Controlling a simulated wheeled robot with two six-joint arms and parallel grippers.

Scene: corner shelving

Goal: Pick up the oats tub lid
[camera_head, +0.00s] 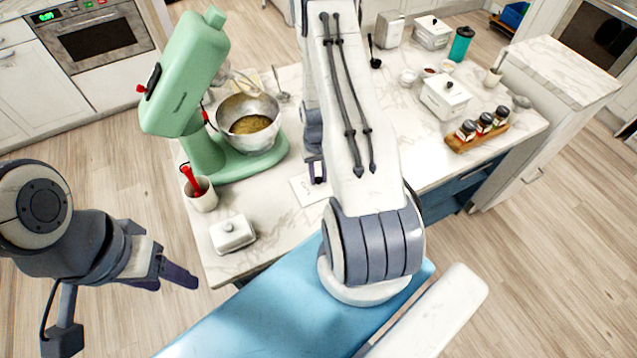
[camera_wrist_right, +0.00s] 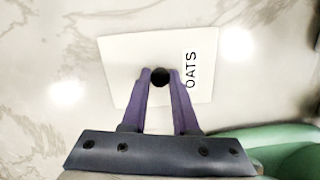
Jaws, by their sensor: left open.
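The oats tub lid is a flat white rectangle marked OATS with a dark round knob; the right wrist view shows it (camera_wrist_right: 118,60) over the marble counter. In the head view it shows as a white patch (camera_head: 303,190), partly hidden by my right arm. My right gripper (camera_wrist_right: 160,76) has its two purple fingers on either side of the knob. Whether they press on the knob is not clear. My right gripper also shows in the head view (camera_head: 317,172), small and partly hidden. My left gripper (camera_head: 172,280) is open and empty, off the counter's left front edge.
A green stand mixer (camera_head: 190,85) with a bowl (camera_head: 262,143) stands left of my right arm. A white butter dish (camera_head: 232,234) and a cup with a red-handled tool (camera_head: 201,197) are near the left edge. A white lidded box (camera_head: 444,98) and several jars on a wooden tray (camera_head: 460,148) stand right.

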